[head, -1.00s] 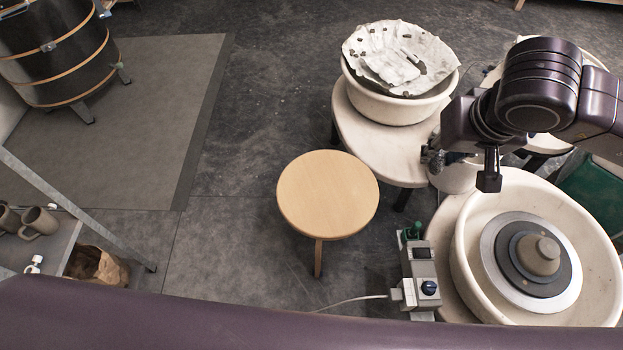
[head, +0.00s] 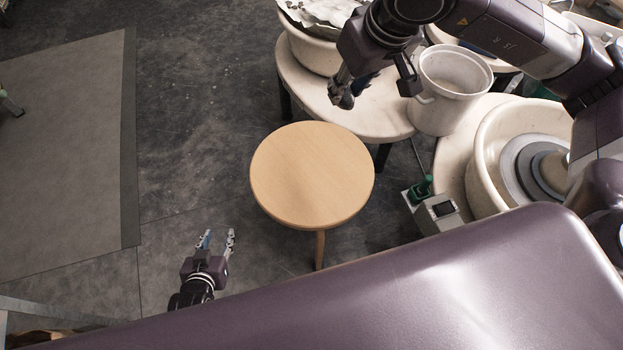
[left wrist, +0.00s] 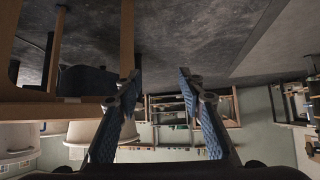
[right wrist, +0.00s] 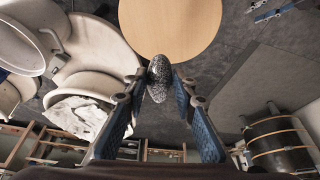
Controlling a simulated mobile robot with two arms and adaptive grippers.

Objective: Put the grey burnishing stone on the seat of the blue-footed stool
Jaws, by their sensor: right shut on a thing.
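A round pale wooden stool seat (head: 312,175) stands bare at the centre of the head view; one wooden leg shows below it and its foot colour cannot be made out. It also fills the top of the right wrist view (right wrist: 170,28). My right gripper (head: 350,92) is shut on a dark grey speckled stone (right wrist: 159,78), holding it in the air behind the seat in the head view. In the head view the stone is hard to tell from the fingers. My left gripper (head: 217,238) is open and empty, left of the stool and apart from it.
A pale wheel table (head: 330,108) with a basin stands just behind the stool. A white bucket (head: 450,85) and a wheel basin (head: 510,140) lie to the right, with a grey control box (head: 440,212) near the stool. The floor at left is clear.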

